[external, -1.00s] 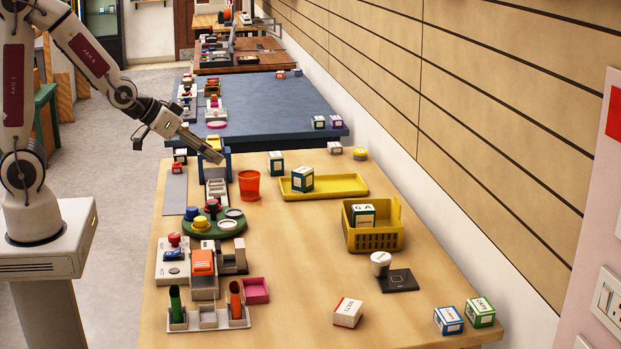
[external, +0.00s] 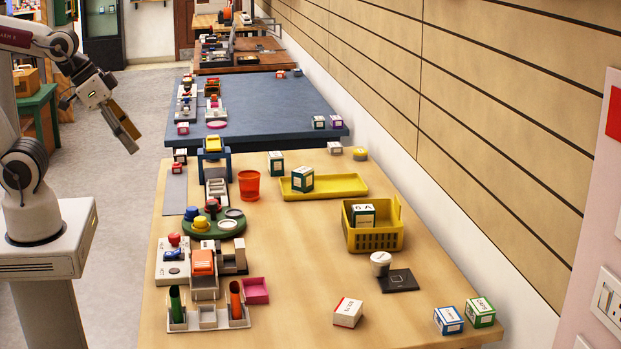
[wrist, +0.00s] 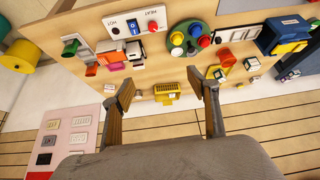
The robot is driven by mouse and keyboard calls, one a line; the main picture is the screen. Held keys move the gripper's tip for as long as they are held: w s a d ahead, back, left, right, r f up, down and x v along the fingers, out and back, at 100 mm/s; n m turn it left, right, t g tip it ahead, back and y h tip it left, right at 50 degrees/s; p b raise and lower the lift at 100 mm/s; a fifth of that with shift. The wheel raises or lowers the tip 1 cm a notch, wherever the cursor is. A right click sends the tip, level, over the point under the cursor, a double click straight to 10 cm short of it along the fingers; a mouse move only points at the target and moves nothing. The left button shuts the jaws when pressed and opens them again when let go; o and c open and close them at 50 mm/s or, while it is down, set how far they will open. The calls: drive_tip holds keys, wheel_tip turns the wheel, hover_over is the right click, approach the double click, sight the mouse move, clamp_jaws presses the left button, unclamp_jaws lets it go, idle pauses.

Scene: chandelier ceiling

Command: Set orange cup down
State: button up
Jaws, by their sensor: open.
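The orange cup (external: 249,185) stands upright on the wooden table (external: 300,240), left of the yellow tray (external: 349,184) and apart from it. It also shows as a small orange shape in the wrist view (wrist: 227,57). My gripper (external: 131,139) is raised over the floor left of the table, well away from the cup. In the wrist view, my gripper (wrist: 166,86) has its two fingers spread wide with nothing between them.
A green round stand with knobs (external: 214,228) is in front of the cup, toward the left. A blue-framed device (external: 213,158) stands behind it to the left. A yellow basket (external: 372,239) and a white cup (external: 380,263) are to the right. The table's middle is clear.

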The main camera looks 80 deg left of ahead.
drive_tip(key=shift+m+g, duration=0.3)
drive_tip(key=shift+g, duration=0.1)
drive_tip(key=s, duration=0.3)
drive_tip(key=s+d, duration=0.1)
drive_tip(key=s, duration=0.1)
drive_tip(key=shift+r, duration=0.4)
idle(0.5)
